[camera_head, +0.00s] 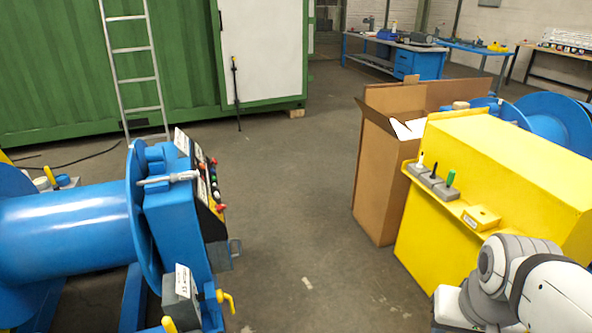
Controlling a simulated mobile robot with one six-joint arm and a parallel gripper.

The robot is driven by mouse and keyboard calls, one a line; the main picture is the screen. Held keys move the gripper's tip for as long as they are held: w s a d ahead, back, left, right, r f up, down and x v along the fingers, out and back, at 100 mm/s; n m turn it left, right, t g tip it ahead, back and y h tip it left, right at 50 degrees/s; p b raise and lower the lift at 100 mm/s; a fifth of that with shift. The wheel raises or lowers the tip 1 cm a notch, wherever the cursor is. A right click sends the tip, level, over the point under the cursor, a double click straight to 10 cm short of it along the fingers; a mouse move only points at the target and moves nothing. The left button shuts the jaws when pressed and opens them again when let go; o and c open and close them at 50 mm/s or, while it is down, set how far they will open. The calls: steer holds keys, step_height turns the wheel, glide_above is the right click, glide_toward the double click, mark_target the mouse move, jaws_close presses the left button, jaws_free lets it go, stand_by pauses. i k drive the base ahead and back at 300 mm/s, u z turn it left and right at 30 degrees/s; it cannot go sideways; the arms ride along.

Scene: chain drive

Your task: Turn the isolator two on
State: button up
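No part in view can be read as isolator two; the labels are too small to tell. A blue winch machine (160,215) stands at the left with a tilted control panel (207,190) carrying red, green and white buttons. Below the panel, a grey box (181,302) with a white label is fixed to the machine. A yellow lever (227,299) sticks out to the right of this box, and another yellow handle (168,325) is cut by the bottom edge. My white and grey arm shows at the bottom right; my gripper is out of view.
A ladder (136,65) leans against the green container (55,80) behind.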

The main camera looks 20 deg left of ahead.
mark_target(220, 208)
steer(key=u, duration=0.35)
steer(key=i, duration=1.2)
steer(key=u, duration=0.9)
